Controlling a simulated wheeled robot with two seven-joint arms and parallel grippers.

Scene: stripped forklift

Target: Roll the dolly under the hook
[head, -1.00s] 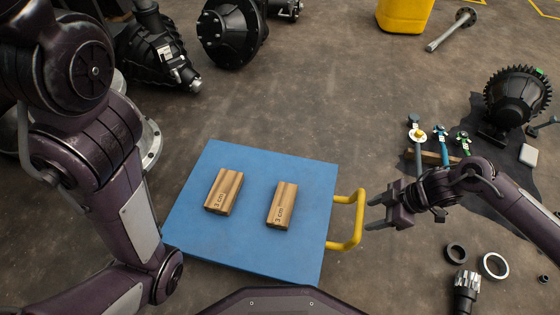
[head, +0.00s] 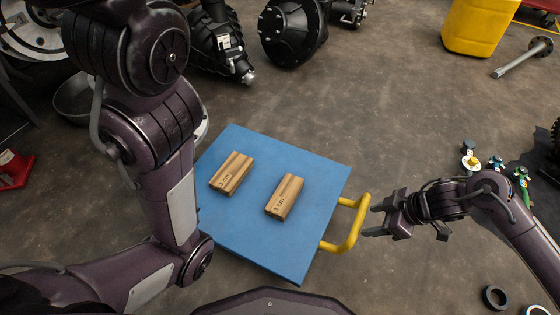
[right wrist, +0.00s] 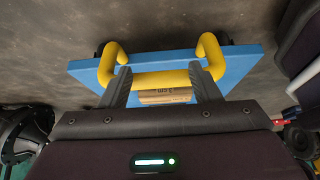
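The blue dolly (head: 285,240) lies flat on the floor in the middle of the head view. Its yellow handle (head: 355,225) is on its right side. The hook is not seen.
Two wooden blocks marked 3 cm, a left one (head: 231,173) and a right one (head: 284,196), lie on the dolly. Black machine parts (head: 292,32) and a yellow container (head: 480,27) stand behind. Small tools (head: 497,163) and rings (head: 495,298) lie right. Floor behind the dolly is clear.

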